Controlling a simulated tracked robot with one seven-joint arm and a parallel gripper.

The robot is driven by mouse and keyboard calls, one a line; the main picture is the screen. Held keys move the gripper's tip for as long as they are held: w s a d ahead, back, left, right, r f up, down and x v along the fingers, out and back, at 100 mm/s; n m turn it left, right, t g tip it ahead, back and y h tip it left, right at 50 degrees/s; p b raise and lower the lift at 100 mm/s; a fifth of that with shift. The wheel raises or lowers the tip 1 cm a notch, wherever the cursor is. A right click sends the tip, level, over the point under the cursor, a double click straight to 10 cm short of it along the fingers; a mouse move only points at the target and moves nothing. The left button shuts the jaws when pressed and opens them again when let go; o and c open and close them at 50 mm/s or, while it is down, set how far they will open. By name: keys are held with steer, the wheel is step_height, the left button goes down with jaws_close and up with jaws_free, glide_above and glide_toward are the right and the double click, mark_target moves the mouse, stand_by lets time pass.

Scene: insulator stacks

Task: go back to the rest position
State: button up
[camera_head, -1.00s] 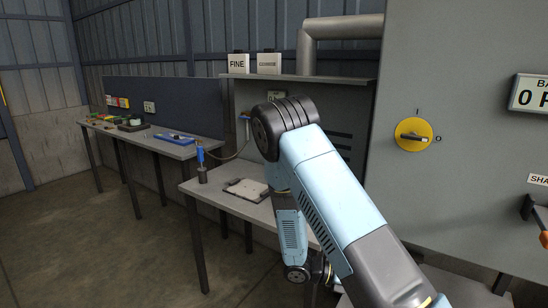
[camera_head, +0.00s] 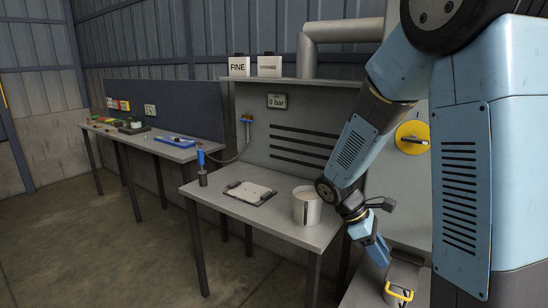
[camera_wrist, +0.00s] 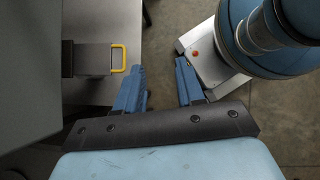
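My gripper (camera_head: 377,252) hangs low at the right of the head view, pointing down, in front of the bench and near a grey box with a yellow handle (camera_head: 398,292). In the wrist view my gripper (camera_wrist: 162,72) has its two blue fingers apart with nothing between them. The yellow handle (camera_wrist: 118,58) shows just left of the fingers in that view, apart from them. My own arm fills much of the right side of the head view and hides part of the cabinet.
A yellow rotary switch (camera_head: 412,137) is partly behind my arm. A longer table (camera_head: 172,150) stands at the left. Open floor lies at front left.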

steer(key=s+a+r+m+t+y, duration=0.1)
steer(key=s+r+m+t+y, duration=0.2)
steer(key=s+r+m, duration=0.3)
steer(key=s+a+r+m+t+y, duration=0.1)
steer(key=s+r+m+t+y, duration=0.2)
steer(key=r, duration=1)
steer(key=s+m+t, duration=0.2)
steer(key=s+m, duration=0.1)
steer(key=m, duration=0.1)
steer(key=shift+s+a+r+t+y, duration=0.25)
steer(key=shift+a+r+t+y, duration=0.05)
steer(key=shift+r+t, duration=0.1)
steer(key=shift+d, duration=0.1)
